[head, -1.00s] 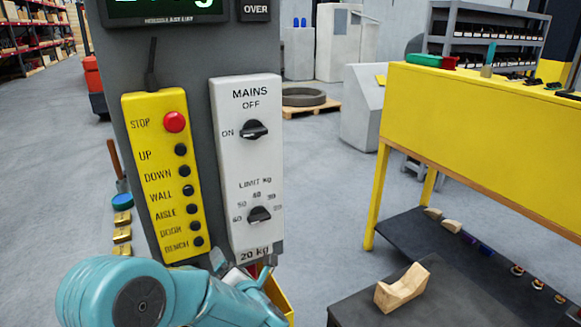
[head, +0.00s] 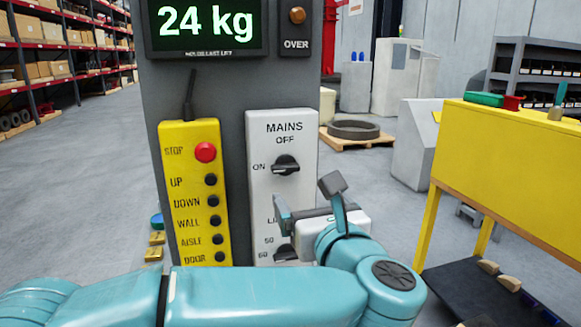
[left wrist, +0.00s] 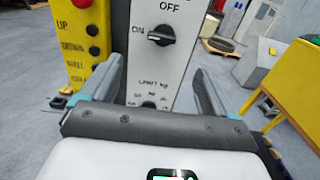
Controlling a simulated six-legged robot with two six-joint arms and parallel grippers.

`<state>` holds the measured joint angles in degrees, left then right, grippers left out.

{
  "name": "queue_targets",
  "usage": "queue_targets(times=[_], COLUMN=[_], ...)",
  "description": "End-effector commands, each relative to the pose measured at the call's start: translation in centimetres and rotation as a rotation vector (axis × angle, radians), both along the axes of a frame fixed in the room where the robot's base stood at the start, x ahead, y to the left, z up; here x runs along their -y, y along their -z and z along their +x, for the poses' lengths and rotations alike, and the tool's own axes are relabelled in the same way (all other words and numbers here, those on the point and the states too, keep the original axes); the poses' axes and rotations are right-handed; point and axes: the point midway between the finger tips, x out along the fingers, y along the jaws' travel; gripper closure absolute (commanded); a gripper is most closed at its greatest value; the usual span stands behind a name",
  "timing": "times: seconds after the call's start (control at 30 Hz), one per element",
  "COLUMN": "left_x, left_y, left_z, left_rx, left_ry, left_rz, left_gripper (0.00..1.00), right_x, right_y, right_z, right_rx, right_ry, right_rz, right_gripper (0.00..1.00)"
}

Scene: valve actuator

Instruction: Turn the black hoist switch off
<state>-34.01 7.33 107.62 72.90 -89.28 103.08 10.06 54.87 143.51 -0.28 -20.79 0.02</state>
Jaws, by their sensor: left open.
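The black MAINS switch (head: 285,165) is a knob on the white panel (head: 264,192), with ON at its left and OFF above. Its handle lies roughly sideways, towards ON. It also shows in the left wrist view (left wrist: 161,36), above and beyond the fingers. My left gripper (head: 309,196) is open and empty, in front of the panel, lower than the switch and slightly to its right. The fingers are apart from the switch. A second black knob (head: 285,252), the limit knob, is lower on the panel, partly hidden by my gripper. My right gripper is not in view.
A yellow button box (head: 195,190) with a red stop button hangs close left of the panel. A display (head: 207,27) above reads 24 kg. A yellow bench (head: 520,150) stands at the right. The floor between column and bench is open.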

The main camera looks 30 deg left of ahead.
Motion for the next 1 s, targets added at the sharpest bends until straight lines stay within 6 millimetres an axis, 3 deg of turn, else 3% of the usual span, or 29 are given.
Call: queue_targets(times=[0.5,0.7,1.0], left_x=[-8.8,-10.7,-11.2], left_y=[-0.3,-0.1,0.1], left_z=[8.1,9.9,10.3], left_rx=[-0.005,-0.004,-0.002], left_ry=[-0.001,0.003,0.005], left_rz=[0.002,0.002,0.002], left_gripper=[0.11,0.11,0.11], right_x=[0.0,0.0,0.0], right_y=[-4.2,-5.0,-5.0], right_z=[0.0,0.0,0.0], right_rx=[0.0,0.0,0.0], right_ry=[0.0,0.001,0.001], right_rz=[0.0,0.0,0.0], right_gripper=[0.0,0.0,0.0])
